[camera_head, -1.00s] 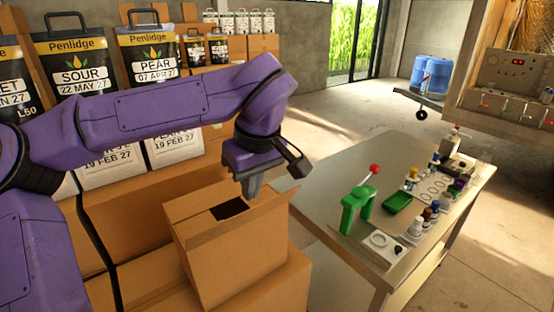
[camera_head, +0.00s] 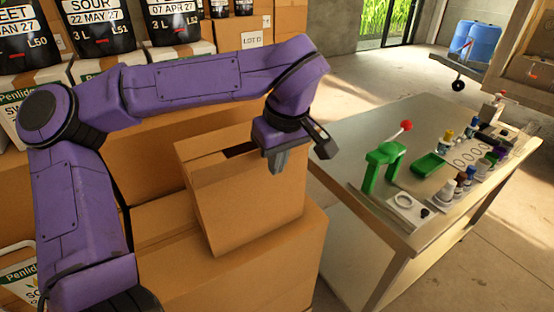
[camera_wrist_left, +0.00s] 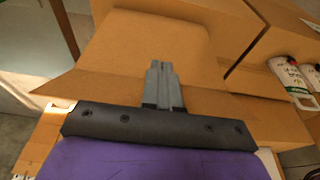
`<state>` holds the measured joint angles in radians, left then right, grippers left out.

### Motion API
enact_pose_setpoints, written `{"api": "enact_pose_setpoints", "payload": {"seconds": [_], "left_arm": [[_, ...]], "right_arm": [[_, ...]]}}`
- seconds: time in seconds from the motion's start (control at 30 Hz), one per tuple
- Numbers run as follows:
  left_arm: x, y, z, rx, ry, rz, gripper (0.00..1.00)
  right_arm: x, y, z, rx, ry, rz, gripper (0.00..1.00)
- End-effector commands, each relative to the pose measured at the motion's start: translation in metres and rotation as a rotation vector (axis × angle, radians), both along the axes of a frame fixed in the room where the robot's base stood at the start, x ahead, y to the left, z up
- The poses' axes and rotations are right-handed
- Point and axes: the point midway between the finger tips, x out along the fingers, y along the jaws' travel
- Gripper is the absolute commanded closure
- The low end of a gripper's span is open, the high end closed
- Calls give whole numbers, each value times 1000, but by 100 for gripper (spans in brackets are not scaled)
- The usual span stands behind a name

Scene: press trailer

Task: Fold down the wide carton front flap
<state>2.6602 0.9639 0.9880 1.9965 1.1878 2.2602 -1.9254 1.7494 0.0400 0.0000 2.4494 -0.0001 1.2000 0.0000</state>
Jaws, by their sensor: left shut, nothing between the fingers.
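The carton (camera_head: 245,210) is a plain brown box standing on a larger brown box. Its top is partly open, with a small dark gap (camera_head: 240,150) between the flaps. The wide front flap (camera_head: 222,170) rises along the front top edge; its exact angle is hard to tell. My left gripper (camera_head: 277,162) points down at the right part of this front edge, shut and empty. In the left wrist view, its closed fingers (camera_wrist_left: 163,85) lie over brown cardboard; I cannot tell whether they touch it. My right gripper is not in view.
A metal table (camera_head: 345,125) stands close on the right, bearing a green stand with a red knob (camera_head: 385,160), a green tray (camera_head: 428,165) and several small bottles. Stacked boxes and labelled bags (camera_head: 95,30) fill the back left. Open floor lies behind the table.

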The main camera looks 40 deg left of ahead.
Motion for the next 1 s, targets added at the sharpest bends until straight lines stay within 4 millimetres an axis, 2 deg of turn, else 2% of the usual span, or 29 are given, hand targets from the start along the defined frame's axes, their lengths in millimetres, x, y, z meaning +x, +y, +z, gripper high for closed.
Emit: {"api": "enact_pose_setpoints", "payload": {"seconds": [0.33,1.0], "left_arm": [[2,4,4,-1,0,2,100],[27,66,6,-2,0,2,100]], "right_arm": [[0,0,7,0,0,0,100],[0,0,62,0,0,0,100]]}}
